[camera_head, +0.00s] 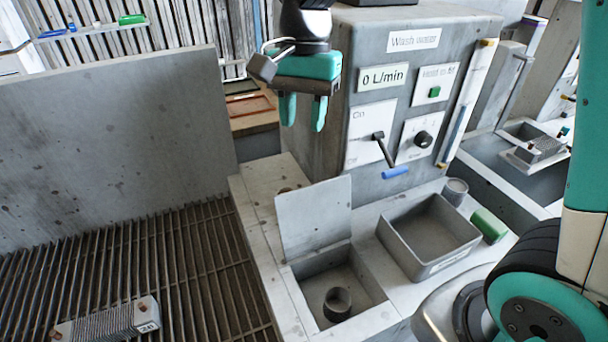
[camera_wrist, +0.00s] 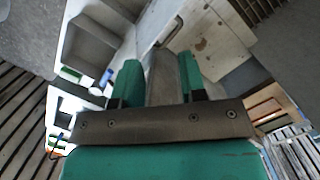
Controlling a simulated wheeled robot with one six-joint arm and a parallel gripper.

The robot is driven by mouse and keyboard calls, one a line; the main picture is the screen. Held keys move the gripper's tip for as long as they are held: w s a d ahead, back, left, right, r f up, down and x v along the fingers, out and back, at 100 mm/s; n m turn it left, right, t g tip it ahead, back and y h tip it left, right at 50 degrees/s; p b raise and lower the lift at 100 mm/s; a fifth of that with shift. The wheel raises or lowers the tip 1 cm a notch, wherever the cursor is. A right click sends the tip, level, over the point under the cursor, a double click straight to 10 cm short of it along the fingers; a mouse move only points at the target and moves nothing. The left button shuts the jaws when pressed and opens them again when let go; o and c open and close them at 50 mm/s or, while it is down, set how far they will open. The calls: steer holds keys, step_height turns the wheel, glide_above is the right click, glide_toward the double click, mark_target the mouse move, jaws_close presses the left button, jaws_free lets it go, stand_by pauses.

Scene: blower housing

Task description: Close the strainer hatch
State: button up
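The strainer hatch lid (camera_head: 315,217) is a flat grey plate standing upright, tilted slightly back, at the back edge of a square opening (camera_head: 372,297) in the pale counter. The hatch is open. A small dark round strainer cup (camera_head: 337,303) sits inside the opening. My gripper (camera_head: 303,112) has teal fingers pointing down. It is above and behind the lid, apart from it, in front of the control housing's left side. In the wrist view my gripper (camera_wrist: 159,80) shows its two fingers spread with a gap between them and nothing held. I cannot clearly pick out the lid there.
The wash water housing (camera_head: 330,130) carries a black lever (camera_head: 384,150) and a knob (camera_head: 423,139). A grey bin (camera_head: 430,263), a green cylinder (camera_head: 489,225) and a small cup (camera_head: 455,190) stand right of the opening. A slatted grate (camera_head: 190,270) and tall panel (camera_head: 110,140) lie left.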

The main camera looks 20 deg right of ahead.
steer(key=w+d+f+m+g+h, duration=0.1)
steer(key=w+d+m, duration=0.2)
steer(key=w+m, duration=0.55)
steer(key=p, duration=0.4)
glide_toward(313, 214)
steer(key=shift+m, duration=0.45)
steer(key=w+f, duration=0.2)
steer(key=f, duration=0.1)
steer(key=w+f, duration=0.1)
steer(key=f, duration=0.1)
steer(key=shift+w+d+f, duration=0.15)
steer(key=shift+d+f, duration=0.1)
steer(key=shift+d, duration=0.15)
jaws_close()
